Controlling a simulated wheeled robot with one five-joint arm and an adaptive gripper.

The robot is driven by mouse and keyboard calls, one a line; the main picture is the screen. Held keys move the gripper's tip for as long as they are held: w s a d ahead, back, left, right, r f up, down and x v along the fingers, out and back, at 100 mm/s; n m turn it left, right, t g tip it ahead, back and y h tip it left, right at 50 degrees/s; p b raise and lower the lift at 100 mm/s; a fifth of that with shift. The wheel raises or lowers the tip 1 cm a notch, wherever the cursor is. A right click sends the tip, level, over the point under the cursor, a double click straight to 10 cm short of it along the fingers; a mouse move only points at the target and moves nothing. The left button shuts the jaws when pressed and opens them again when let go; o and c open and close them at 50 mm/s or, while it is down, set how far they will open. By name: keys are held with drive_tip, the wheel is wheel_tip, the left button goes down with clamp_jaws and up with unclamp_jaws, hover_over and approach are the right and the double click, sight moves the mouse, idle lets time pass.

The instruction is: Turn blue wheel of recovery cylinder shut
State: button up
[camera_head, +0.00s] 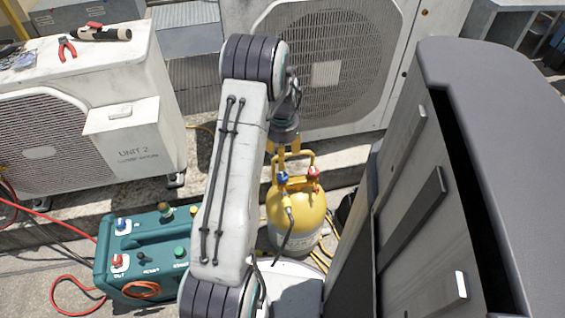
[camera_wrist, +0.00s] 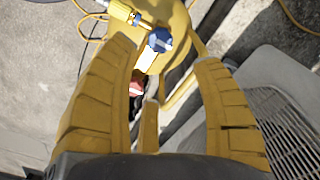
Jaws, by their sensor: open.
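The recovery cylinder (camera_head: 290,212) is yellow above and pale below, upright with a yellow handle on top. Its blue wheel (camera_head: 282,178) is at the left of the top and its red wheel (camera_head: 314,172) at the right. My gripper (camera_head: 281,150) is over the cylinder top, partly hidden by my arm. In the wrist view my yellow fingers (camera_wrist: 165,54) are spread apart and empty. The blue wheel (camera_wrist: 159,41) shows in the gap between the fingertips, apparently beyond them. The red wheel (camera_wrist: 136,89) is lower, near the left finger and partly hidden.
A teal recovery machine (camera_head: 145,255) with hoses stands left of the cylinder. A white condenser (camera_head: 90,120) carries red pliers (camera_head: 66,49) and a torch-like tool (camera_head: 103,33). A large condenser (camera_head: 325,60) stands behind. A grey cabinet-like body (camera_head: 480,150) is close on the right.

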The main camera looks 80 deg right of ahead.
drive_tip(key=shift+r, duration=0.8)
drive_tip(key=w+a+r+n+h+p, duration=0.1)
drive_tip(key=w+a+r+n+p, duration=0.3)
drive_tip(key=w+r, duration=0.5)
drive_tip(key=w+a+r+n+p, duration=0.35)
drive_tip(key=w+a+r, duration=0.25)
drive_tip(key=w+r, duration=0.4)
drive_tip(key=w+a+r+n+t+p, duration=0.1)
drive_tip(key=w+a+r+n+p, duration=0.25)
drive_tip(key=a+r, duration=0.3)
drive_tip(key=w+a+r+n+t+p, duration=0.1)
drive_tip(key=w+a+r+n+p, duration=0.2)
drive_tip(key=a+r, duration=0.4)
drive_tip(key=s+a+r+n+p, duration=0.1)
drive_tip(key=a+r+n+p, duration=0.2)
drive_tip(key=a, duration=0.4)
drive_tip(key=s+a+r+n+t+p, duration=0.1)
drive_tip(key=s+a+r+n+p, duration=0.1)
drive_tip(key=a, duration=0.5)
drive_tip(key=s+a+r+n+y+p, duration=0.1)
drive_tip(key=a+r+n+p, duration=0.3)
drive_tip(key=a, duration=0.4)
drive_tip(key=shift+s+r+p, duration=0.4)
drive_tip(key=shift+s+r, duration=0.15)
drive_tip(key=shift+r, duration=0.3)
